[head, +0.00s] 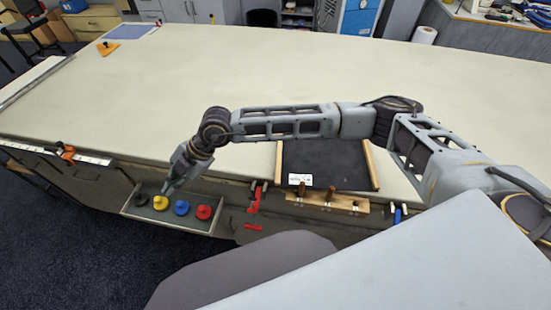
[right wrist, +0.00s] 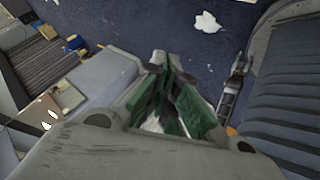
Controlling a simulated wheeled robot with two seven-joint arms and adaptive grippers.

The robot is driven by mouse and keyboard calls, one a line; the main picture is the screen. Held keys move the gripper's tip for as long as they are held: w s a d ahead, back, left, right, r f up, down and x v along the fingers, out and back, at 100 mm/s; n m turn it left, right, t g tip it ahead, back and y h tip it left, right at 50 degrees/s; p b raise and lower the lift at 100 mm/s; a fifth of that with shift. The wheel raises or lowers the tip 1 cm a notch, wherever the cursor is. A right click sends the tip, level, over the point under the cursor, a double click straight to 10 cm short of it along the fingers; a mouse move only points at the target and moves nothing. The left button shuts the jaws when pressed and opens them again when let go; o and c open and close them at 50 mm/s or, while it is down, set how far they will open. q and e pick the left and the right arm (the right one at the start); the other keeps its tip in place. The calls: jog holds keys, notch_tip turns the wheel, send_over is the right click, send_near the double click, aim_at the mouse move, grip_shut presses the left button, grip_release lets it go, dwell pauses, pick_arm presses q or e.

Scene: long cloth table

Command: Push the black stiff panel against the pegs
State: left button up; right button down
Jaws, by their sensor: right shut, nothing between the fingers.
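The black stiff panel (head: 325,163) lies flat on the table, close to its front edge, with a white label (head: 300,180) at its near left corner. Wooden strips run along its left and right sides. Brown pegs (head: 329,194) stand on a wooden rail at the table's front edge, just in front of the panel. I cannot tell whether the panel touches them. My right gripper (head: 169,188) is shut and empty, well left of the panel, above the tray of knobs. Its fingers also show in the right wrist view (right wrist: 167,75). My left gripper is not in view.
A grey tray (head: 130,211) with black, yellow, blue and red knobs hangs at the front edge. A red clamp (head: 255,200) is left of the pegs. My right forearm spans above the panel's far edge. The table (head: 240,70) beyond is mostly clear.

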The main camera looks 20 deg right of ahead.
jog(key=d+f+m+h, duration=0.2)
jog(key=d+h, duration=0.1)
jog(key=d, duration=0.3)
jog(key=d+f+m+h, duration=0.1)
jog(key=d+m+h, duration=0.1)
jog(key=d+h, duration=0.2)
jog(key=d+f+m+h, duration=0.2)
jog(key=d+h, duration=0.1)
jog(key=d, duration=0.5)
jog(key=shift+w+d+f+h, duration=0.3)
jog(key=shift+w+d+f, duration=0.05)
jog(key=shift+d, duration=0.05)
jog(key=shift+d, duration=0.1)
